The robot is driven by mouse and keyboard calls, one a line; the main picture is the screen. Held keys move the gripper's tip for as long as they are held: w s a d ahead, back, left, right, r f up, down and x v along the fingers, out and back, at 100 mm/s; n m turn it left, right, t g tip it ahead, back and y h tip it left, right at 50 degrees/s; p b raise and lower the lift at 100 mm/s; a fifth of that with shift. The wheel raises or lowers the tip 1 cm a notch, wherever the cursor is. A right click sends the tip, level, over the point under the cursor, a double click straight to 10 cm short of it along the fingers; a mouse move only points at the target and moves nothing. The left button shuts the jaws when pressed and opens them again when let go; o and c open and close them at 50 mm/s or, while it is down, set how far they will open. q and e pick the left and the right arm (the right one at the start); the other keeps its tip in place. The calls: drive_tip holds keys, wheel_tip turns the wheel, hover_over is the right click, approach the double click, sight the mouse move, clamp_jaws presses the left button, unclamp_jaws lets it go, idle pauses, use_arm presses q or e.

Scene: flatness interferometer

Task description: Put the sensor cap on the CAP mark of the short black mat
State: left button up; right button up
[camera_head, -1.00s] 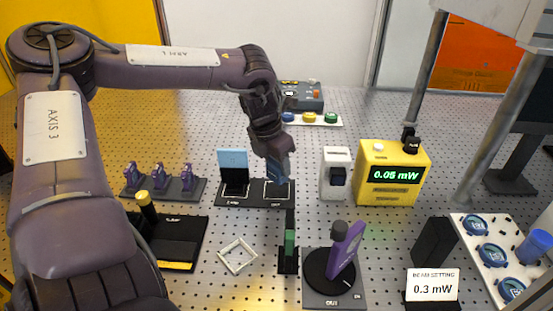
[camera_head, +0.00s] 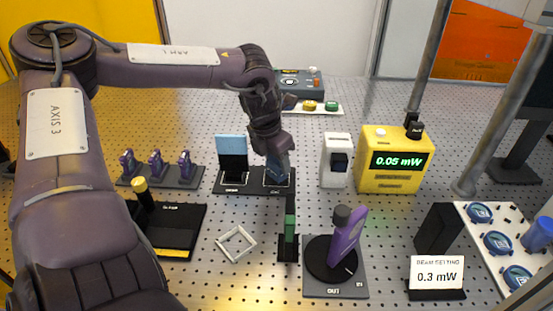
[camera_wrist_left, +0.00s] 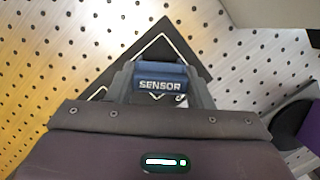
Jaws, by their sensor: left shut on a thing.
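My left gripper (camera_head: 277,172) reaches down over the right end of the short black mat (camera_head: 225,188). It is shut on the blue sensor cap (camera_wrist_left: 160,82), which has "SENSOR" in white letters and sits between the two fingers in the left wrist view. Below the cap, a white square outline shows on the black mat (camera_wrist_left: 178,48). The cap is at or just above this right-hand square; I cannot tell whether it touches the mat. The lettering by the square is too small to read surely. My right gripper is not in view.
A blue-topped black card (camera_head: 232,155) stands on the mat's left square. A white switch box (camera_head: 336,160) and yellow meter reading 0.05 mW (camera_head: 395,160) stand to the right.

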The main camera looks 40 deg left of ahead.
use_arm(q)
drive_tip(key=shift+f+b, duration=0.3)
drive_tip(key=shift+f, duration=0.05)
drive_tip(key=o, duration=1)
drive_tip(key=shift+r, duration=0.15)
drive_tip(key=shift+r+p, duration=2.4)
drive_tip(key=shift+r, duration=1)
